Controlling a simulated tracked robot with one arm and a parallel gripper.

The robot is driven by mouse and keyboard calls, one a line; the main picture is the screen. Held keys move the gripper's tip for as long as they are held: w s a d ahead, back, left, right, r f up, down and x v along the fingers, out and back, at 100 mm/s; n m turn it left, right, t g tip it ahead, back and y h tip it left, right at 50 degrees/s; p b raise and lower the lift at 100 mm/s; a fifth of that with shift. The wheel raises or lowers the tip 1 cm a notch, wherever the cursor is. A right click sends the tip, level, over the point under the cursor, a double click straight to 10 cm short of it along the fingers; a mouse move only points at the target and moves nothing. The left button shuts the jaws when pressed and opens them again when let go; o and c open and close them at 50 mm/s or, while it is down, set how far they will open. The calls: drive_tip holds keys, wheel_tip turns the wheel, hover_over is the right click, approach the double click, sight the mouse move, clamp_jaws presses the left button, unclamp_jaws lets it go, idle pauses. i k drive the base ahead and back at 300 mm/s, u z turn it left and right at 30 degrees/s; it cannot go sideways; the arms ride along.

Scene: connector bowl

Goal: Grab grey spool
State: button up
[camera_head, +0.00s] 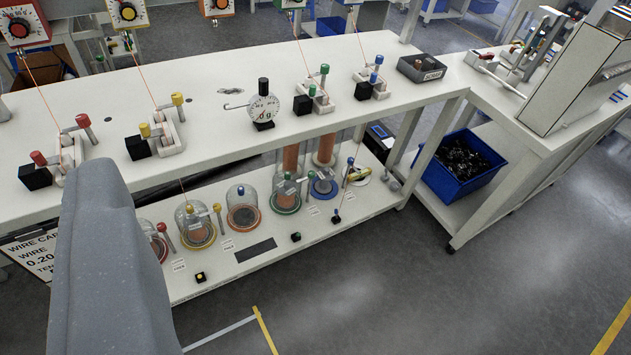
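Several spools stand in a row on the lower shelf, some under clear domes. One with a yellow rim (199,226) looks greyish inside, and one with a blue rim (323,187) has a pale centre. I cannot tell which one is the grey spool. An orange-rimmed spool (243,215) and a green-rimmed spool (286,197) stand among them. A large grey part of my arm or gripper (110,265) fills the lower left foreground and hides the shelf's left end. It is apart from the spools. Both fingertips cannot be made out, and no held object shows.
The white upper bench (215,103) overhangs the shelf and carries wire guides and a dial gauge (264,106). A blue bin (461,165) of dark parts stands under the right-hand bench. Open grey floor (370,290) lies in front.

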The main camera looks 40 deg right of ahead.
sight(325, 175)
drive_tip(key=u, duration=2.25)
drive_tip(key=k, duration=2.6)
drive_tip(key=z, duration=1.85)
drive_tip(key=i, duration=0.8)
drive_tip(key=z, duration=0.05)
